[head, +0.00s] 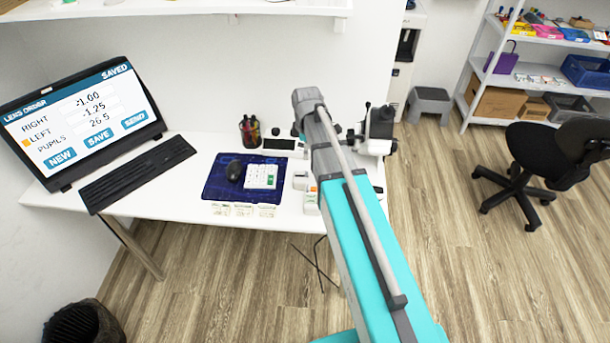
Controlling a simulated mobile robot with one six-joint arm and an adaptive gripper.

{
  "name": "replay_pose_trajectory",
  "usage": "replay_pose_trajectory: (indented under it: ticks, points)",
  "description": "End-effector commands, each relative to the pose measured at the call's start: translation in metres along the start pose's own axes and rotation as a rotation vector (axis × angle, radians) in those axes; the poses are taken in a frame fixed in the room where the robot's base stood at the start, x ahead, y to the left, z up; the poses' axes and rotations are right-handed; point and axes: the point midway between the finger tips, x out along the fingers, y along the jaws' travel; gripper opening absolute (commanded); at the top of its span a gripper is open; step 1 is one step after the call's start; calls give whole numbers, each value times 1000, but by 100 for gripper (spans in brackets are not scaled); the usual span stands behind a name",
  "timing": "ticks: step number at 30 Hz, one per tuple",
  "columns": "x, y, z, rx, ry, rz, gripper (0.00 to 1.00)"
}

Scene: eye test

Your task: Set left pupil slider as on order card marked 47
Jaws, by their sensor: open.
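Several small order cards (243,210) stand along the front edge of the white desk (180,207). Their print is too small to read, so I cannot tell which is marked 47. I cannot make out the left pupil slider. A white instrument with black parts (379,133) stands at the desk's right end, partly behind my arm. Small white devices (301,180) sit beside my arm. The monitor (85,115) shows a lens order with SAVED, right -1.00, left -1.25 and pupils 26.5. My arm reaches over the desk's right part; my gripper is not visible.
A keyboard (135,174) lies before the monitor. A mouse (234,170) and a calculator (261,176) rest on a blue mat (215,188). A pen cup (250,132) stands behind. An office chair (553,160), a stool (428,102) and shelves (540,80) are right; floor between is clear.

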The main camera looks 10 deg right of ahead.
Motion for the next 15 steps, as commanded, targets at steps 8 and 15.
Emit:
replay_pose_trajectory:
  ticks: [8, 15]
  points:
    - [25, 0, 0, -1, 0, 0, 60]
    - [43, 0, -1, -1, 0, 0, 60]
